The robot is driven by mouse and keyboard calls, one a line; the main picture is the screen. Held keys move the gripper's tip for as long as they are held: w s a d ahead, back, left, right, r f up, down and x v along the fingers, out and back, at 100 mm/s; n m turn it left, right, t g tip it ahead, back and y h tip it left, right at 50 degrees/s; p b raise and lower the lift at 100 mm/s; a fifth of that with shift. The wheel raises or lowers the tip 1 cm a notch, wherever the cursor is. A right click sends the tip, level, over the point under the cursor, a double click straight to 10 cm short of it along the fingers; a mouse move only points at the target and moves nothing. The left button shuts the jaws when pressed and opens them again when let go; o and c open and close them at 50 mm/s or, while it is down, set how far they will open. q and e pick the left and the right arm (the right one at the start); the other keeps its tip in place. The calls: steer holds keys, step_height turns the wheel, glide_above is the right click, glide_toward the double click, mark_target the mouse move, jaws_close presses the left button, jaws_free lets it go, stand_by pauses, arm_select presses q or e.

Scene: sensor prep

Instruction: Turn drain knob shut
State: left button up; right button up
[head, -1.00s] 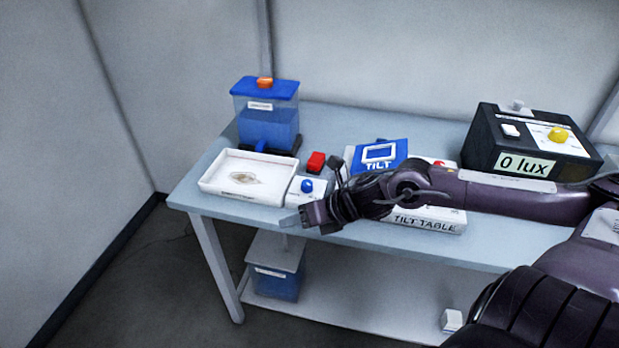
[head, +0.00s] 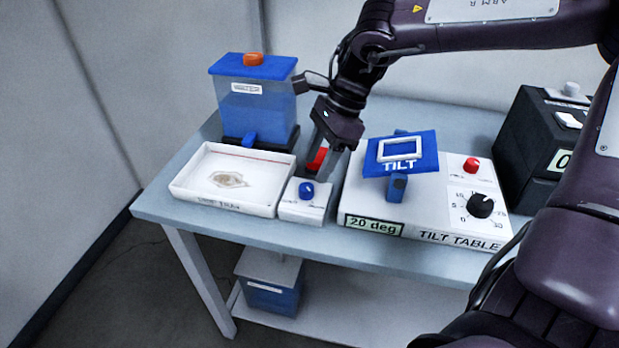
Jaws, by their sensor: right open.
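A blue knob (head: 306,190) sits on a small white box (head: 303,207) at the right end of the white tray (head: 227,208); it appears to be the drain knob, though its label is too small to read. My right gripper (head: 322,162) is open, pointing down just behind and above the blue knob, apart from it. A red block-like part (head: 317,159) shows between or behind its fingers; I cannot tell whether they touch it. My left gripper is not in view.
A blue-lidded tank (head: 257,108) with an orange knob (head: 254,59) stands behind the tray. A tilt table (head: 430,215) reading 20 deg is close on the right, with a black box (head: 535,140) beyond. A blue bin (head: 269,285) is on the lower shelf.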

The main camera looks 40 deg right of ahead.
mark_target(307, 186)
steer(key=x, duration=0.5)
steer(key=shift+w+f, duration=0.1)
steer(key=shift+f, duration=0.1)
steer(key=shift+d, duration=0.1)
steer(key=c, duration=1)
